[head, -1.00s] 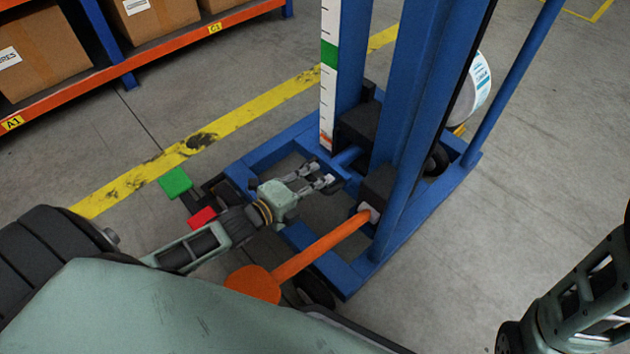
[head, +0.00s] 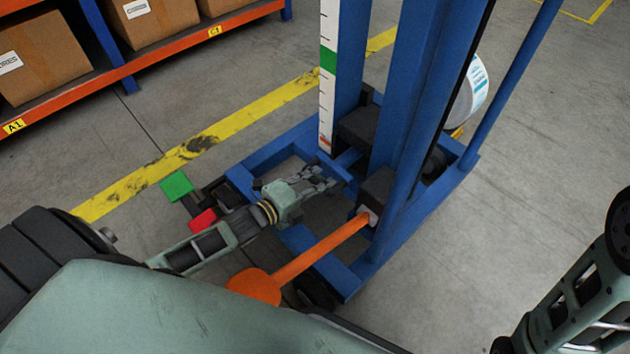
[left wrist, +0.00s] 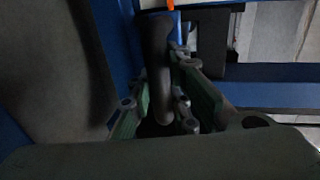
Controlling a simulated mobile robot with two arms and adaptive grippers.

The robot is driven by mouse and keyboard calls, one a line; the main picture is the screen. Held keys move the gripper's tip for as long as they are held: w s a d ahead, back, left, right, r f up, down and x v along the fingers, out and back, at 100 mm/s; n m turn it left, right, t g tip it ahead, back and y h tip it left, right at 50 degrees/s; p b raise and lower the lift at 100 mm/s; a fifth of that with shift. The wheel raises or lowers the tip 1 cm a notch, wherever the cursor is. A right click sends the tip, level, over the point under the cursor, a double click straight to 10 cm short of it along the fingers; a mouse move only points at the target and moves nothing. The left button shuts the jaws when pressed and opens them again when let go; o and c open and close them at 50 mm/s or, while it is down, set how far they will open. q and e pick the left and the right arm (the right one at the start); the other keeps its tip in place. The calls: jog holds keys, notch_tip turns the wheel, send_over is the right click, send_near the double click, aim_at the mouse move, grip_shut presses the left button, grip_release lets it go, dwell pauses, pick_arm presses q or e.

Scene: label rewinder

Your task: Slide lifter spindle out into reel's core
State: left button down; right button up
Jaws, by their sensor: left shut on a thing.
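The lifter (head: 410,90) is a blue frame with upright masts. The reel (head: 470,90), white with a blue label, shows partly behind the mast on its far side; its core is hidden. My left gripper (head: 335,183) is low beside the near side of the lifter, by a short blue bar (head: 349,157) under a black block (head: 358,127). In the left wrist view, my left gripper (left wrist: 165,112) is shut on a dark rounded grip (left wrist: 158,60), with a blue part at its far end. The spindle itself cannot be made out. My right gripper is out of view.
An orange lever (head: 310,255) sticks out from the lifter towards me, close to my left arm. A green pedal (head: 176,185) and a red pedal (head: 202,220) lie left of the base. A shelf with boxes (head: 40,55) stands at back left. Floor right of the lifter is clear.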

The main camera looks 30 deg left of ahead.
pick_arm(q)
jog(key=c, duration=1.6)
grip_release()
jog(key=shift+w+d, duration=0.1)
jog(key=shift+c, duration=0.2)
jog(key=shift+s+a, duration=0.2)
jog(key=shift+s, duration=0.25)
jog(key=v, duration=1.1)
jog(key=shift+r, duration=0.1)
jog(key=shift+a, duration=0.1)
